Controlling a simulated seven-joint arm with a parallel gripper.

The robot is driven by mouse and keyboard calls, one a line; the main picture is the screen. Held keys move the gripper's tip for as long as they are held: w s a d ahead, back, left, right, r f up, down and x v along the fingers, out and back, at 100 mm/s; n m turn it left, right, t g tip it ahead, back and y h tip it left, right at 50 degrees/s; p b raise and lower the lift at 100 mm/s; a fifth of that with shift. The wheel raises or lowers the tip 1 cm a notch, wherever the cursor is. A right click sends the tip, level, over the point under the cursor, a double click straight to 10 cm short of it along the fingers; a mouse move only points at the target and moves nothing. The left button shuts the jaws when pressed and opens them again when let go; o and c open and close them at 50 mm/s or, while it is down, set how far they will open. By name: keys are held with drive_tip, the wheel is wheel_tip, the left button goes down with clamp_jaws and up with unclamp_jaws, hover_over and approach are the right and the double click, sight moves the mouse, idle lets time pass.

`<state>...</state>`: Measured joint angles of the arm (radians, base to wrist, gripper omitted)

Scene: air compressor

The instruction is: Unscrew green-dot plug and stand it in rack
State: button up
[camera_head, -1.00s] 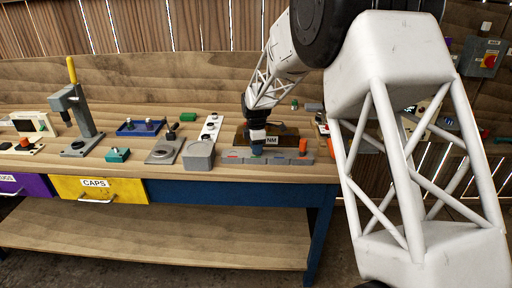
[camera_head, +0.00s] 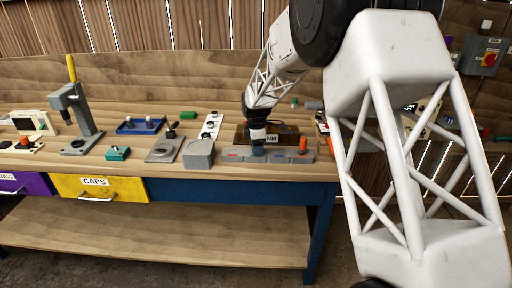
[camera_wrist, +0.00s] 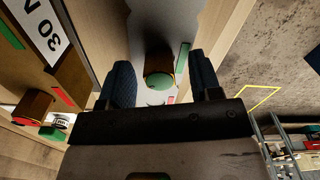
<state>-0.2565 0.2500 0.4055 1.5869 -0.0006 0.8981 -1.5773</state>
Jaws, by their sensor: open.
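A plug with a round green top and a brown-orange body (camera_wrist: 160,79) is between my fingers in the wrist view. My gripper (camera_wrist: 162,82) is open, with one dark blue finger on each side and a visible gap to the plug. What the plug's lower end sits in is hidden. In the head view my gripper (camera_head: 258,149) points down over the grey rack (camera_head: 238,156), which has coloured marks along its front. An orange plug (camera_head: 303,144) stands at the rack's right end.
Behind the rack is a brown block with an NM label (camera_head: 271,138); it also shows in the wrist view (camera_wrist: 70,65). A grey block (camera_head: 199,153) is just left of the rack. The table's front edge is close.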

drive_tip(key=shift+r, duration=2.4)
drive_tip(key=shift+s+d+r, duration=0.15)
drive_tip(key=shift+r, duration=0.05)
drive_tip(key=s+d+r+m, duration=0.4)
drive_tip(key=s+d+r, duration=0.1)
drive_tip(key=s, duration=0.3)
drive_tip(key=s+d+r+m+t, duration=0.1)
drive_tip(key=s+d+r+m, duration=0.3)
drive_tip(key=s, duration=0.5)
drive_tip(key=s+d+r+m, duration=0.3)
drive_tip(key=s+d+r, duration=0.25)
drive_tip(key=s, duration=0.25)
drive_tip(key=s+d+m, duration=0.2)
drive_tip(key=s+m, duration=0.1)
drive_tip(key=s, duration=0.6)
drive_tip(key=s+d+f+m+t, duration=0.1)
drive_tip(key=s+d+m, duration=0.1)
drive_tip(key=s, duration=0.7)
drive_tip(key=s+d+f+m, duration=0.1)
drive_tip(key=s+d+m, duration=0.2)
drive_tip(key=s, duration=0.6)
drive_tip(key=shift+m+t, duration=0.3)
drive_tip(key=shift+m, duration=0.8)
